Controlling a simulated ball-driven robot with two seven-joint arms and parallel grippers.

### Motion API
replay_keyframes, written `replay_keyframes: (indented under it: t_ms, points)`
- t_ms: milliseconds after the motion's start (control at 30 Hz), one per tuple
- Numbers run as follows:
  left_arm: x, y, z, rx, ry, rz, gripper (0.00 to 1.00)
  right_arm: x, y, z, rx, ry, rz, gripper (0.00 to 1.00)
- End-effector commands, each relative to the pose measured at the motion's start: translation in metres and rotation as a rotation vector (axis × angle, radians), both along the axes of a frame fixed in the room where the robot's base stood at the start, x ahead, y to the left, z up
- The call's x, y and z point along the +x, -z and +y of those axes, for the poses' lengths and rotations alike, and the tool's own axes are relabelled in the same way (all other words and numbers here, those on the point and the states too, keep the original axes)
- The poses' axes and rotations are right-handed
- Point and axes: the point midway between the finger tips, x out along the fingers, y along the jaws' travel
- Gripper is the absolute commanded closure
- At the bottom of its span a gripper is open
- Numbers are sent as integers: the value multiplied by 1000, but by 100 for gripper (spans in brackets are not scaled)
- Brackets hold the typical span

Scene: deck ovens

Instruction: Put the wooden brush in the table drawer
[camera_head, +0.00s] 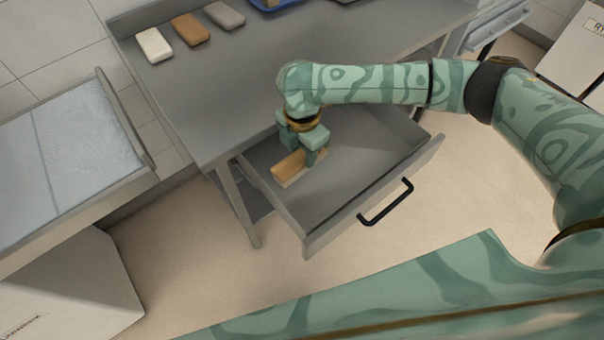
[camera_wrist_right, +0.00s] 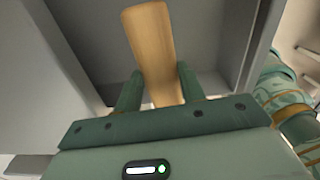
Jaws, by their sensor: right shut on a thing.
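The wooden brush (camera_head: 290,166) is a tan block with a pale underside, inside the open table drawer (camera_head: 357,177), near its left side. I cannot tell whether it touches the drawer floor. My right gripper (camera_head: 314,151) reaches down into the drawer and is shut on the brush. In the right wrist view the brush (camera_wrist_right: 151,45) stands out between the two green fingers (camera_wrist_right: 158,92), with the grey drawer walls around it. The drawer is pulled out and its black handle (camera_head: 386,202) faces the lower right. My left gripper is not in view.
The grey table (camera_head: 235,95) stands above the drawer. White, brown and grey blocks (camera_head: 190,29) lie at its back left, and part of a blue tray (camera_head: 275,4) shows at the top. A grey-edged unit (camera_head: 60,160) stands at the left. Floor is clear before the drawer.

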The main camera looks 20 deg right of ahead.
Motion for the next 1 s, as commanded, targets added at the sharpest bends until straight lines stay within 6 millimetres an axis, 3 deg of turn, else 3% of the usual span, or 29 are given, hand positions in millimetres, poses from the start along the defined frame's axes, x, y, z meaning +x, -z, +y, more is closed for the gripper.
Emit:
replay_keyframes:
  t_ms: [200, 400, 967, 1000]
  points:
    - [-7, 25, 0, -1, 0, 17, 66, -1, 53, 0, 0, 1, 8, 82]
    - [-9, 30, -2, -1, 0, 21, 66, -1, 83, 0, 0, 1, 4, 82]
    - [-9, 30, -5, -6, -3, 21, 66, -1, 95, 0, 0, 0, 3, 82]
    - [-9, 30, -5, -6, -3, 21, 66, -1, 95, 0, 0, 0, 3, 55]
